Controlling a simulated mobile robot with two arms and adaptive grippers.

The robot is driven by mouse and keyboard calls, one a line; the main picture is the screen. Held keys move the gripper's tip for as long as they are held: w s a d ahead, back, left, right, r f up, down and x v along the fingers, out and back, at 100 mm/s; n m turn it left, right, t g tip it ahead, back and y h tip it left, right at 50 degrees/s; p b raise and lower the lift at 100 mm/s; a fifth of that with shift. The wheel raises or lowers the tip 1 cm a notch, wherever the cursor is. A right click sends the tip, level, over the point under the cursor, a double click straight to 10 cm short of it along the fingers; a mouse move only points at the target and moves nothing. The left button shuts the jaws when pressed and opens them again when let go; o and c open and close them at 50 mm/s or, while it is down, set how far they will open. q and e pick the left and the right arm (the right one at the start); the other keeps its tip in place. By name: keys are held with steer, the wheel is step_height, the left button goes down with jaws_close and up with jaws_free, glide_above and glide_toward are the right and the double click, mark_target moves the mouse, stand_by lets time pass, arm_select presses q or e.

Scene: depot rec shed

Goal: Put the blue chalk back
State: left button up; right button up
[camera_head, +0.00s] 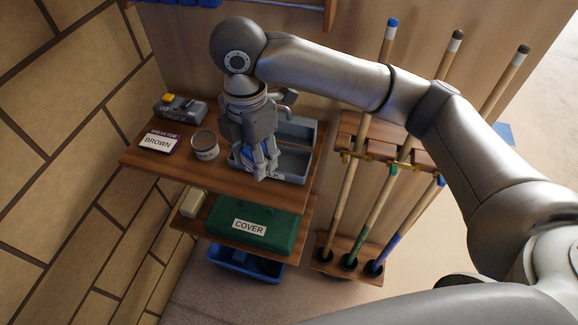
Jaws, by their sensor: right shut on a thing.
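My right gripper (257,167) reaches down over the upper wooden shelf, at the left part of the grey tray (291,166). It is shut on a small blue thing, which seems to be the blue chalk (247,157). The fingers hide most of the chalk, and I cannot tell whether it touches the tray floor. The tray has compartments; the part right of the fingers looks empty. My left gripper is not in view.
Left of the tray stand a round tub (205,146), a "BROWN" card (159,142) and a grey device (181,108). Below are a green "COVER" box (258,225), a cream block (193,203) and a blue bin (244,263). Right is a cue rack (347,263) with three cues.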

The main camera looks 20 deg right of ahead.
steer(key=a+n, duration=0.3)
steer(key=n, duration=0.2)
steer(key=p, duration=0.3)
glide_above(289, 169)
steer(key=a, duration=0.1)
steer(key=shift+n, duration=0.3)
steer(key=f, duration=0.8)
steer(key=shift+s+f, duration=0.25)
steer(key=shift+f, duration=0.15)
steer(key=shift+w+d+f+p, duration=0.25)
steer(key=shift+d+f+p, duration=0.1)
steer(key=shift+f, duration=0.2)
steer(key=f, duration=0.1)
steer(key=f+p, duration=0.1)
steer(key=f, duration=0.1)
steer(key=shift+w+d, duration=0.1)
steer(key=shift+d, duration=0.1)
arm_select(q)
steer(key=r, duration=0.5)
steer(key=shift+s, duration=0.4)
arm_select(e)
steer(key=shift+f, duration=0.25)
